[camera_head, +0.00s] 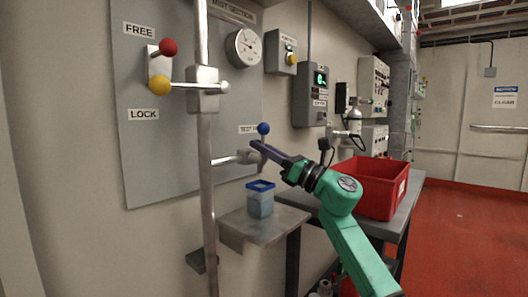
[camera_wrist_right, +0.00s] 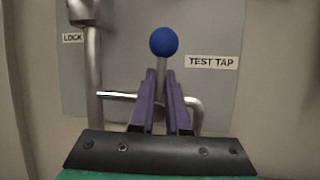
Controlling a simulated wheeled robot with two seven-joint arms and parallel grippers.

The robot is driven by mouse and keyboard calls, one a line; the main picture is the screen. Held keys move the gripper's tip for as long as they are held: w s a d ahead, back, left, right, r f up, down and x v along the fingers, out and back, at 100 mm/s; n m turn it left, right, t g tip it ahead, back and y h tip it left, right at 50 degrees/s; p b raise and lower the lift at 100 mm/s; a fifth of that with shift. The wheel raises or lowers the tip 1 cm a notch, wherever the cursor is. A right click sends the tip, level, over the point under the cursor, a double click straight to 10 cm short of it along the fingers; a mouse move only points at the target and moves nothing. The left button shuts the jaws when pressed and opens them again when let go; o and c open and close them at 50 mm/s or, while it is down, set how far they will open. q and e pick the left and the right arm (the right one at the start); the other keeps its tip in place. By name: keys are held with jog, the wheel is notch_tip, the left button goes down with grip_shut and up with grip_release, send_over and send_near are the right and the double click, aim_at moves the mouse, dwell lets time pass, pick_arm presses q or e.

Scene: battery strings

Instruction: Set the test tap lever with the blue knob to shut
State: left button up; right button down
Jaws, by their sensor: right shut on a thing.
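The test tap's blue knob (camera_head: 263,128) tops a short lever that stands upright by the wall panel, just right of the vertical pipe. In the right wrist view the blue knob (camera_wrist_right: 163,42) sits just beyond my fingertips, with the grey lever stem (camera_wrist_right: 161,66) below it. My right gripper (camera_head: 255,145) is shut on the lever, its purple fingers (camera_wrist_right: 160,78) on either side of the stem below the knob. The fingers hide the lower stem. The TEST TAP label (camera_wrist_right: 212,62) is to the right of the knob. My left gripper is not in view.
A blue-rimmed container (camera_head: 260,200) stands on a small shelf (camera_head: 240,227) below the tap. A red crate (camera_head: 372,185) is on the bench to the right.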

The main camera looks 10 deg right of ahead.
jog(key=shift+a+f+n+g, duration=0.1)
jog(key=shift+f+n+g, duration=0.15)
jog(key=shift+n, duration=0.35)
jog(key=c, duration=0.9)
grip_release()
jog(key=shift+r, duration=0.1)
jog(key=shift+s+d+f, duration=0.2)
jog(key=shift+s+d, duration=0.1)
jog(key=shift+d, duration=0.1)
pick_arm(q)
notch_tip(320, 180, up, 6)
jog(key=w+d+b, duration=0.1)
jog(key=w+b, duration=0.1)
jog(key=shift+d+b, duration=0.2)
jog(key=shift+b, duration=0.2)
pick_arm(e)
jog(key=v, duration=1.3)
jog(key=shift+s+d, duration=0.15)
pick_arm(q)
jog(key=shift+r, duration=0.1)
